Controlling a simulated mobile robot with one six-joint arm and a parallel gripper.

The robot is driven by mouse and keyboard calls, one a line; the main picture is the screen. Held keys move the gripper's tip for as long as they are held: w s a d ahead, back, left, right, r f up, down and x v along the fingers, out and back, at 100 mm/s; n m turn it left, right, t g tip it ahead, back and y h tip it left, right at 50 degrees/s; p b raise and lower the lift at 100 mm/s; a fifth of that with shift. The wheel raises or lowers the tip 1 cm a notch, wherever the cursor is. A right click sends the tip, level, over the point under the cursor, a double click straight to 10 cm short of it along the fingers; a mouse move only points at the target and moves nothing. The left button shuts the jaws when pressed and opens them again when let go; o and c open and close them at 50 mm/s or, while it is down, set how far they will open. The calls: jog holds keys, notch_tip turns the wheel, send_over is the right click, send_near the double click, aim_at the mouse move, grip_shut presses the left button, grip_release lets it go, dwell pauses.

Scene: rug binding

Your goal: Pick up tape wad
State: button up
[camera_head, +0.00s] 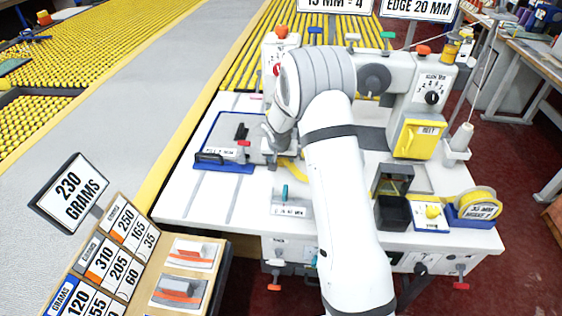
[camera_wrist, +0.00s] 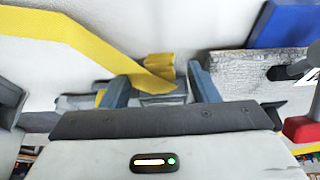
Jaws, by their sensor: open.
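The tape wad looks to be the small folded yellow piece (camera_wrist: 159,66) in the wrist view. It lies on the white table just beyond the gap between my fingers. A flat yellow strip (camera_wrist: 75,38) runs from the upper left to its lower edge; I cannot tell whether they are joined. My gripper (camera_wrist: 160,88) is open, with a grey finger on either side of the wad's line. In the head view my gripper (camera_head: 270,152) is low over the machine table, and yellow tape (camera_head: 291,168) shows beside it. My arm hides part of this area.
A blue-edged grey plate (camera_head: 220,165) lies left of my gripper. A small white labelled block (camera_head: 291,209) stands in front. A black bin (camera_head: 393,212) and a tape roll (camera_head: 475,202) are to the right. The machine head (camera_head: 420,100) rises behind.

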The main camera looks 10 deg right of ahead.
jog(key=c, duration=1)
jog(key=shift+r, duration=0.1)
jog(key=shift+c, duration=0.2)
